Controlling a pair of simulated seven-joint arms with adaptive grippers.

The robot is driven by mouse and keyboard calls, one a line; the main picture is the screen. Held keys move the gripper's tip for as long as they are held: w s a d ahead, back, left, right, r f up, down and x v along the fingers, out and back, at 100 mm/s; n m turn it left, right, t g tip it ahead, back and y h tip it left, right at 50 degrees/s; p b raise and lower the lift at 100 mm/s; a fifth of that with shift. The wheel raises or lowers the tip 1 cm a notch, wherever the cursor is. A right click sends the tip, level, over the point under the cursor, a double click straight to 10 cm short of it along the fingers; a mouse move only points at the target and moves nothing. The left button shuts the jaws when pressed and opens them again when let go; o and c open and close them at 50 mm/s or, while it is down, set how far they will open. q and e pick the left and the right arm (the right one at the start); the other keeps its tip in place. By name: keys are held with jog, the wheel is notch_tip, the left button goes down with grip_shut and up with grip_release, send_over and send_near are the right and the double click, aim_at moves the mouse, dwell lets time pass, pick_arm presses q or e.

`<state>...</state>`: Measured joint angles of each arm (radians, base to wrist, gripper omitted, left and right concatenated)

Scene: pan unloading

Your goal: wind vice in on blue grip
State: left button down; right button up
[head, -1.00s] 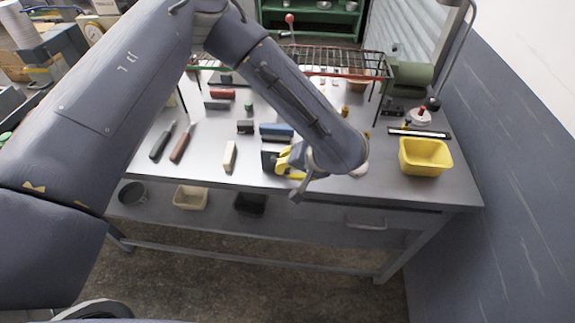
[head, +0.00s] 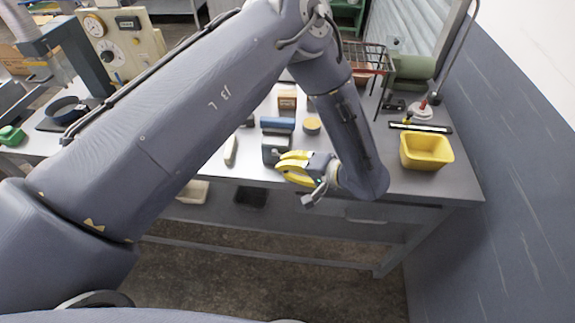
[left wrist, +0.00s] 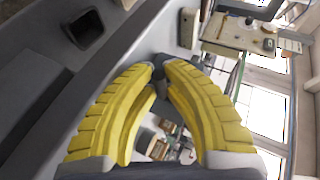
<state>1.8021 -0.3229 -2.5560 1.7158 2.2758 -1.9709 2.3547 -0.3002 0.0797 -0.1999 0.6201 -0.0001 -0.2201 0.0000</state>
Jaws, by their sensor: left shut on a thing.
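The blue grip (head: 277,124) is a blue bar at the bench's front, seen in the head view. A dark block (head: 273,145), which looks like the vice's near jaw, stands just in front of it at the bench edge. My left gripper (head: 280,161), with yellow fingers, is at the near side of this block. In the left wrist view the fingertips (left wrist: 160,66) close together on a small dark part, apparently the vice's handle, mostly hidden by the fingers. My right gripper is not in view.
A yellow bin (head: 426,152) stands at the bench's right. A light block (head: 230,150) lies left of the vice, and a round wooden-topped piece (head: 312,126) is close to its right. A black bin (head: 251,197) is below the bench top. My left arm covers much of the bench's left.

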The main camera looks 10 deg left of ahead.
pick_arm(q)
jog(key=shift+s+a, duration=0.1)
jog(key=shift+a, duration=0.05)
jog(key=c, duration=1.6)
grip_release()
jog(key=shift+c, duration=0.2)
jog(key=shift+o, duration=1)
